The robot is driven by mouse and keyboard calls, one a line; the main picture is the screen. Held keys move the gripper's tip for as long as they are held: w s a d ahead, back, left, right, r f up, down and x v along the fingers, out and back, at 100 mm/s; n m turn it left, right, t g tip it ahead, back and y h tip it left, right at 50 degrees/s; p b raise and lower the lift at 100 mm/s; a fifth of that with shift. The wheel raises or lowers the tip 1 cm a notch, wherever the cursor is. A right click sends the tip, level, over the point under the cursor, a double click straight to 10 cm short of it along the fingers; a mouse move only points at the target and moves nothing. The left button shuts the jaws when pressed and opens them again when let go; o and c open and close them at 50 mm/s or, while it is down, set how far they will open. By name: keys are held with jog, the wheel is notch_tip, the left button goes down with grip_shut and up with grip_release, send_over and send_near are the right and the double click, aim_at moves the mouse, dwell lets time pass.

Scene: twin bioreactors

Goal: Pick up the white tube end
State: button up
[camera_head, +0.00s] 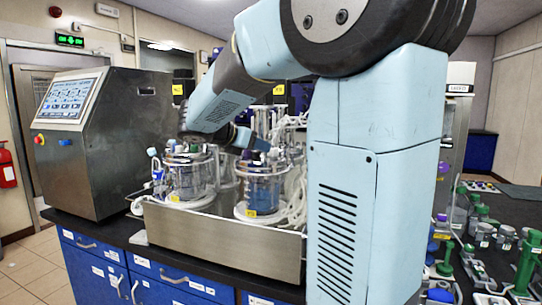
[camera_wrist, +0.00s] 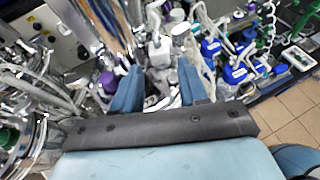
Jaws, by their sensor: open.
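My gripper (camera_wrist: 157,77) shows in the wrist view as two blue fingers, spread apart with nothing clearly held between them. A white fitting (camera_wrist: 160,50) stands just beyond the fingertips, roughly between them; I cannot tell whether it is the white tube end. White tubes (camera_wrist: 203,62) run close to the right finger. In the head view, my arm reaches over the bioreactors, and its far end is partly hidden among the vessel tops and tubing. White tubing (camera_head: 296,190) hangs beside the right vessel there; no single tube end is clear.
Two glass bioreactor vessels, left (camera_head: 188,178) and right (camera_head: 262,190), stand in a steel tray (camera_head: 225,238) on the bench. A control cabinet (camera_head: 110,140) stands left. Blue-capped bottles (camera_wrist: 235,73) crowd the wrist view's right.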

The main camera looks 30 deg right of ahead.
aim_at(268, 159)
jog(key=shift+x, duration=2.65)
jog(key=shift+r, duration=0.2)
grip_shut()
